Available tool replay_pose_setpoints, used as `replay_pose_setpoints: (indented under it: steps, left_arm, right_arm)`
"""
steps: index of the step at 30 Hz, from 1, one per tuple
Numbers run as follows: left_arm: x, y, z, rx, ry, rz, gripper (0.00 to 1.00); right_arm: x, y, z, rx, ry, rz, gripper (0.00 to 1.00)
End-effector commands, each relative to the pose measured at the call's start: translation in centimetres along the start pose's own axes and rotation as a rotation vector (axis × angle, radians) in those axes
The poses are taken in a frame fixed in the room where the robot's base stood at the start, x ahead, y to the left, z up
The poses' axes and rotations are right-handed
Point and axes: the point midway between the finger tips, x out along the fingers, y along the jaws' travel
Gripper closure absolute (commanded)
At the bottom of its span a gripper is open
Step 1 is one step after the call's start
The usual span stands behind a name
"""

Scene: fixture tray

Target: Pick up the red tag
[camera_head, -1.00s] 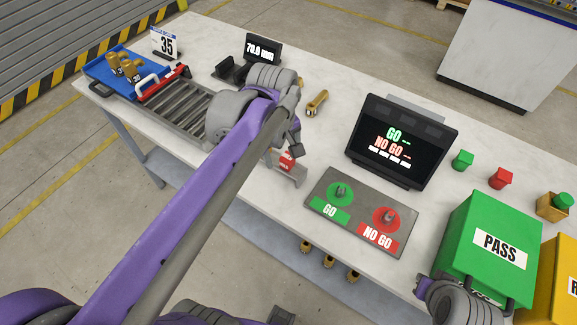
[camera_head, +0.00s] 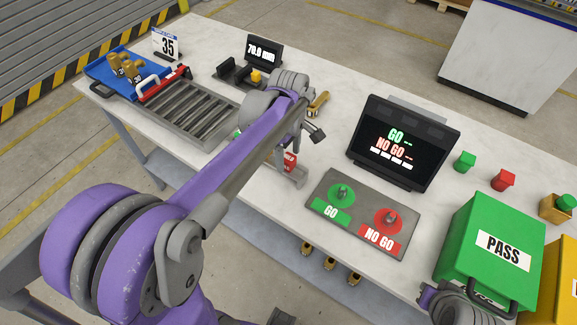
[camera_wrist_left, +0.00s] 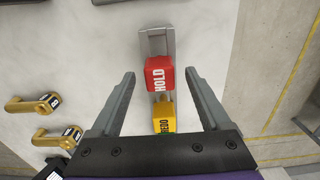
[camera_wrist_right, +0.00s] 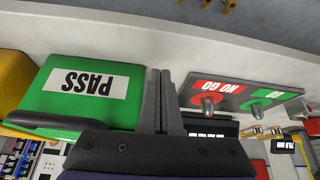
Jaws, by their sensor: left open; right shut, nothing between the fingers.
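The red tag (camera_head: 289,161), lettered HOLD, stands in a small grey metal holder (camera_head: 297,180) near the table's front edge. In the left wrist view the red tag (camera_wrist_left: 160,72) is between my left gripper's fingers (camera_wrist_left: 160,82), with clear gaps on both sides. A yellow REDO tag (camera_wrist_left: 164,118) is right beside it on the same holder. My left gripper (camera_head: 300,138) is open and empty; the arm partly hides it in the head view. My right gripper (camera_wrist_right: 161,78) is shut and empty, near the green PASS bin.
A GO/NO GO panel (camera_head: 355,229) and a dark screen (camera_head: 403,140) are right of the holder. The green PASS bin (camera_head: 487,250) is farther right. A roller tray (camera_head: 178,112) and blue tray (camera_head: 105,69) are left. Brass pieces (camera_wrist_left: 36,104) lie near the left gripper.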

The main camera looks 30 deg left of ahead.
Motion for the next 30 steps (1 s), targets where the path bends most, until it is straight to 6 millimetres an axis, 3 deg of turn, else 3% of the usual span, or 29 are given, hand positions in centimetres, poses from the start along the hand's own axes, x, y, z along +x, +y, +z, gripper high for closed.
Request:
replay_pose_setpoints:
  steps: [4,12,25,26,30]
  left_arm:
    - [1.8,0.0,0.0,0.0,0.0,0.0,0.2]
    - [2.1,0.0,0.0,0.001,0.0,0.0,0.2]
    - [2.0,0.0,0.0,0.001,0.0,0.0,0.96]
    - [2.0,0.0,0.0,0.001,0.0,0.0,1.0]
    - [2.0,0.0,0.0,0.001,0.0,0.0,1.0]
  right_arm:
    - [0.1,0.0,0.1,0.0,-0.001,0.0,1.0]
    - [0.1,0.0,0.1,0.0,-0.001,0.0,1.0]
    - [0.1,0.0,0.1,0.0,-0.001,0.0,1.0]
    - [0.1,0.0,0.1,0.0,-0.001,0.0,1.0]
    - [0.1,0.0,0.1,0.0,-0.001,0.0,1.0]
